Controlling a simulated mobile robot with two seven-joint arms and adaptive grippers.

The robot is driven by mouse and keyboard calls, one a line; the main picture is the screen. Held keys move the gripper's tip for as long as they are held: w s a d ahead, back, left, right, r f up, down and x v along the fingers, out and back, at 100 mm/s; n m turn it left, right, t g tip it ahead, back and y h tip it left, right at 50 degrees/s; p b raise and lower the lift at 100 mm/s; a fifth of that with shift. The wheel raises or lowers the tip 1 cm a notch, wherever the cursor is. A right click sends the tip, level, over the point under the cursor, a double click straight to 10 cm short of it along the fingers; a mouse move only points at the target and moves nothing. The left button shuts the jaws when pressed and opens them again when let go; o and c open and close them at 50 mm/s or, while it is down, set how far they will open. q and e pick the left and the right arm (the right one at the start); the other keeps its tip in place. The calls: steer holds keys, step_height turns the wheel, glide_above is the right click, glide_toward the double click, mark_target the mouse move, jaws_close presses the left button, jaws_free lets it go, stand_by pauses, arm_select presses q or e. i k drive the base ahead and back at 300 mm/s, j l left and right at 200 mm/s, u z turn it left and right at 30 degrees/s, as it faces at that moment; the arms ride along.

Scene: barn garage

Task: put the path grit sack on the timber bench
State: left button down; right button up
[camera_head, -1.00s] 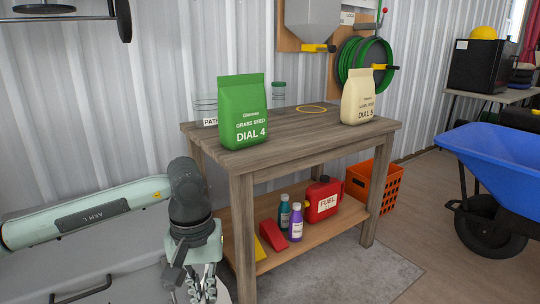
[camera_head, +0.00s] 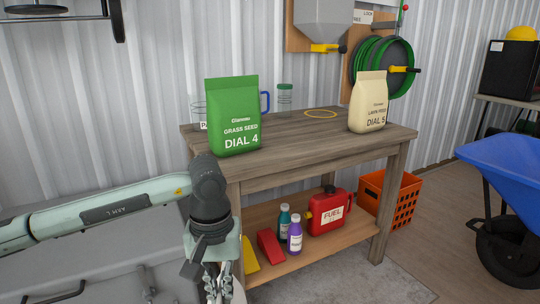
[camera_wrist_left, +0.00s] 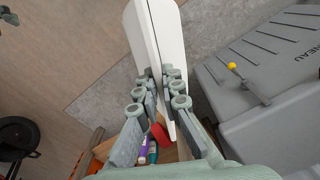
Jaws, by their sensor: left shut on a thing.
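My left gripper (camera_head: 221,284) is at the bottom of the head view, in front of the bench's left end and below its top. In the left wrist view its fingers (camera_wrist_left: 160,86) are closed on a white, flat-sided thing (camera_wrist_left: 153,35) with a dark line along it. No lettering shows on it, so I cannot tell whether it is the path grit sack. The timber bench (camera_head: 290,151) has a brown plank top. A green grass seed sack (camera_head: 233,117) stands upright on its left part, and a cream lawn feed sack (camera_head: 368,103) on its right. My right gripper is out of view.
A yellow ring (camera_head: 321,114) lies on the bench top, with clear planks around it. Glass jars and a blue handle show behind the green sack. The lower shelf holds bottles and a red fuel can (camera_head: 329,212). A blue wheelbarrow (camera_head: 515,181) stands right.

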mark_target(308, 133)
steer(key=i+l, duration=0.1)
steer(key=l, duration=0.3)
steer(key=i+l+u, duration=0.1)
steer(key=l, duration=0.3)
steer(key=i+l, duration=0.15)
steer(key=l, duration=0.25)
steer(key=i+l, duration=0.1)
steer(key=l, duration=0.25)
steer(key=i+l+u, duration=0.1)
steer(key=l, duration=0.3)
